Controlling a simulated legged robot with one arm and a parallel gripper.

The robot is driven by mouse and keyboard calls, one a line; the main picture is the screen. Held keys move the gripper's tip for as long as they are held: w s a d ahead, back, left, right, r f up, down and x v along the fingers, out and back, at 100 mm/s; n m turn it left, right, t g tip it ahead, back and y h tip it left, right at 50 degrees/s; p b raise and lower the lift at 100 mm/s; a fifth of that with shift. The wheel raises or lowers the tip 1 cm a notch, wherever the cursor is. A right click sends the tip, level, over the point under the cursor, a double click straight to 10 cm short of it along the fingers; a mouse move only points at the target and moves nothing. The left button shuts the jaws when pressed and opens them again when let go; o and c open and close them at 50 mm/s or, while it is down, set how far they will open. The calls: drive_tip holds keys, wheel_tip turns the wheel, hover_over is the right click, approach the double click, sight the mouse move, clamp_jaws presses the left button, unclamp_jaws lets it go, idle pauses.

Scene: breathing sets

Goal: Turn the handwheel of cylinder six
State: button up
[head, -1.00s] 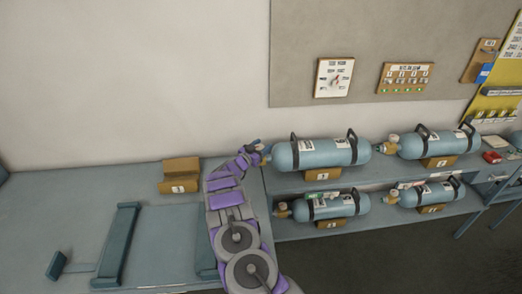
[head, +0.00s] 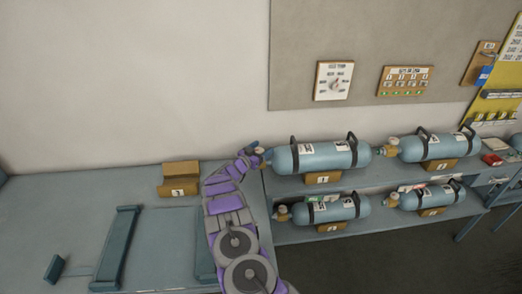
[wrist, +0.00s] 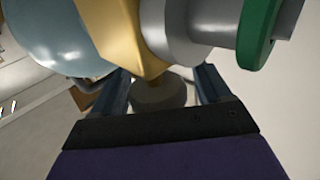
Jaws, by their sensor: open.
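My gripper (head: 257,150) is at the valve end of the upper-left blue cylinder (head: 318,156), which lies on its side on the upper shelf. The cylinder's number is too small to read. In the wrist view, my gripper (wrist: 163,74) is open. A dull round knob (wrist: 158,94) shows between its two blue fingers; whether they touch it I cannot tell. A brass valve body (wrist: 122,35) rises beyond, with a grey collar and a green ring (wrist: 258,32) to the right. The blue cylinder end (wrist: 60,32) is at the upper left.
Another cylinder (head: 438,147) lies to the right. Two more, left (head: 335,209) and right (head: 428,197), lie on the lower shelf. An empty wooden cradle (head: 180,178) stands on the left bench (head: 60,210). A dial board (head: 334,81) hangs above on the wall.

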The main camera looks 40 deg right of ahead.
drive_tip(key=shift+a, duration=0.1)
drive_tip(key=v, duration=1.1)
drive_tip(key=shift+a+p, duration=0.4)
